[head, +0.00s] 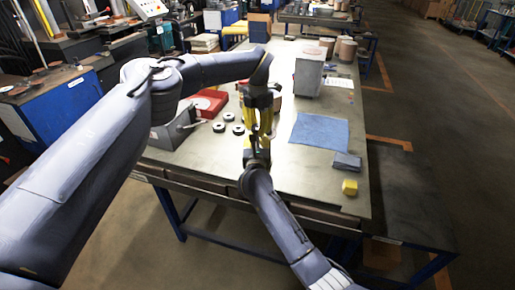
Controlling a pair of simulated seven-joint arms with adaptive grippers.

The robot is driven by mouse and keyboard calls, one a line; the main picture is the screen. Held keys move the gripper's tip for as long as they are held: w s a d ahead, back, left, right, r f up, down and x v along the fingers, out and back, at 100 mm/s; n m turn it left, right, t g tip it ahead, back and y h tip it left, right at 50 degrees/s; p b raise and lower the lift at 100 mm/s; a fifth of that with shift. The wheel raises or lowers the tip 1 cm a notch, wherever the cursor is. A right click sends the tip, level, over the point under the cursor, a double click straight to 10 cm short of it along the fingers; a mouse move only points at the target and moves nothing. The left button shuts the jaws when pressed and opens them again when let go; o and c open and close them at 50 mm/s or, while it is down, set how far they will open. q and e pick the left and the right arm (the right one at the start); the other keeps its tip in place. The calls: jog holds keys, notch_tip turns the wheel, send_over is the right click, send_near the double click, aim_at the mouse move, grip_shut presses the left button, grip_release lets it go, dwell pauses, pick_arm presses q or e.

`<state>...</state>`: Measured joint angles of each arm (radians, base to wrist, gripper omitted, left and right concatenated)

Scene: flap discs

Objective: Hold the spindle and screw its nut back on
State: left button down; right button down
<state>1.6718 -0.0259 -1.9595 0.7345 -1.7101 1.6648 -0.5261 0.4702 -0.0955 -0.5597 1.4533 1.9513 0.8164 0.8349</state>
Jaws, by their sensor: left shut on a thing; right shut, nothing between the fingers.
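My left gripper (263,118) hangs down from the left arm over the middle of the table. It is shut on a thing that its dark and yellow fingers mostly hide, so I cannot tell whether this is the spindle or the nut. My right gripper (258,142) comes up from the near edge, just below the left one. It is shut and empty. The two grippers overlap in this view, and I cannot tell whether they touch. Several small dark discs with pale centres (219,127) lie on the table to the left of the grippers.
A grey angled stand (178,131) and a red tray (210,101) are on the table's left. A grey block (308,76) stands behind right. A blue cloth (320,131), a grey-blue pad (347,161) and a yellow cube (350,187) lie right. The front right tabletop (310,185) is clear.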

pick_arm(q)
jog(key=m, duration=0.2)
jog(key=shift+m, duration=0.3)
jog(key=c, duration=1)
grip_release()
jog(key=shift+r, duration=0.1)
jog(key=shift+r, duration=2.15)
jog(key=shift+o, duration=0.4)
jog(key=shift+r, duration=0.1)
